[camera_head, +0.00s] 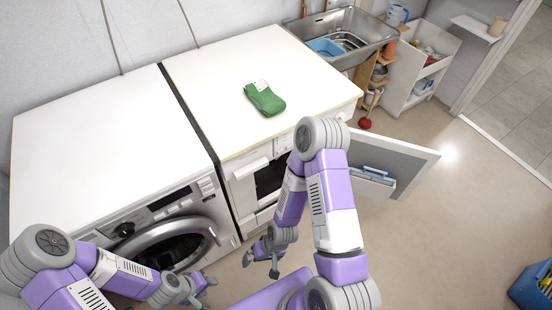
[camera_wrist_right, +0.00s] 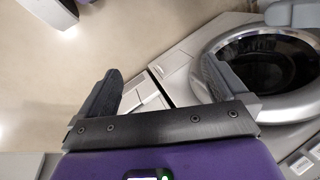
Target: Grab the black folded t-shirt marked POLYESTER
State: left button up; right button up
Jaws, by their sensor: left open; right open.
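A green folded cloth (camera_head: 264,99) with a small white label lies on the white top of the right-hand machine in the head view. The label's text is too small to read. I see no black folded t-shirt in either view. My left gripper (camera_head: 197,290) is open and empty, low in front of the washing machine door. My right gripper (camera_head: 262,264) is open and empty, low in front of the right-hand machine, well below the cloth. In the right wrist view its two dark fingers (camera_wrist_right: 160,78) stand apart with nothing between them.
A washing machine (camera_head: 85,140) with a round door (camera_head: 170,245) stands at left; the round door also shows in the wrist view (camera_wrist_right: 270,65). The right-hand machine's white top (camera_head: 220,75) is mostly clear. An open cabinet door (camera_head: 410,160) juts out. A sink (camera_head: 350,25) is behind; a blue basket (camera_head: 533,285) sits right.

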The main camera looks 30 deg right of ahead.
aim_at(278, 164)
jog(key=z, duration=2.2)
jog(key=i, duration=1.15)
jog(key=u, duration=2.8)
